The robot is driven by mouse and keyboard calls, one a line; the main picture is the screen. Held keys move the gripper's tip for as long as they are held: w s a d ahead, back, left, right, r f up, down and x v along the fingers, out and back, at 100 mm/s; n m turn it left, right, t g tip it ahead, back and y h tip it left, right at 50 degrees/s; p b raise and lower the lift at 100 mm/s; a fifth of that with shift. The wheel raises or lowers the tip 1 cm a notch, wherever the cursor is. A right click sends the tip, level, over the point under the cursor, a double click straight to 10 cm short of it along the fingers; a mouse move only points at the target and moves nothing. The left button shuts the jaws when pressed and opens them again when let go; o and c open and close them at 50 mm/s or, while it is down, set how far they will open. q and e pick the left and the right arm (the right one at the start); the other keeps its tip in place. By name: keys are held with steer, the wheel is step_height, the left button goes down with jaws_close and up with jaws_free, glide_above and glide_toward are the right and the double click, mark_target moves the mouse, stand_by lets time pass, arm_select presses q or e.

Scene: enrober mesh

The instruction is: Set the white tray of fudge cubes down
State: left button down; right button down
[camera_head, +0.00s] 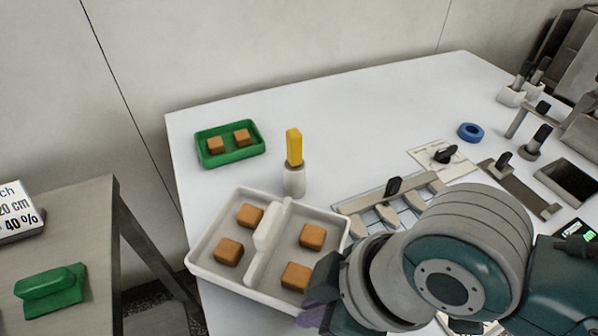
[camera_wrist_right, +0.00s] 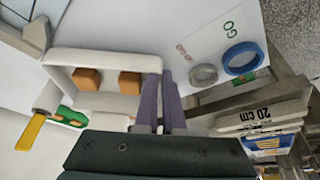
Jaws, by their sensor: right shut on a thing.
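The white tray (camera_head: 228,284) is at the front left of the white table, with its near left part reaching past the table's edge. It looks about level; I cannot tell whether its underside touches the table. Brown fudge cubes (camera_head: 312,236) lie in it on both sides of a central divider. My right gripper (camera_head: 312,314) is at the tray's near right corner, partly hidden by its own wrist. In the right wrist view its purple fingers (camera_wrist_right: 160,98) are shut on the wall of the tray (camera_wrist_right: 105,57). My left gripper is not in view.
A green tray (camera_head: 232,156) with two brown cubes and a yellow-handled tool in a pale holder (camera_head: 294,180) stand behind the white tray. A metal comb-like rack (camera_head: 385,212) is to its right. A blue ring (camera_head: 470,132) lies farther right. The table's back middle is clear.

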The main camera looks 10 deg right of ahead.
steer(key=shift+f, duration=0.85)
steer(key=shift+f, duration=0.15)
steer(key=c, duration=1)
jaws_free()
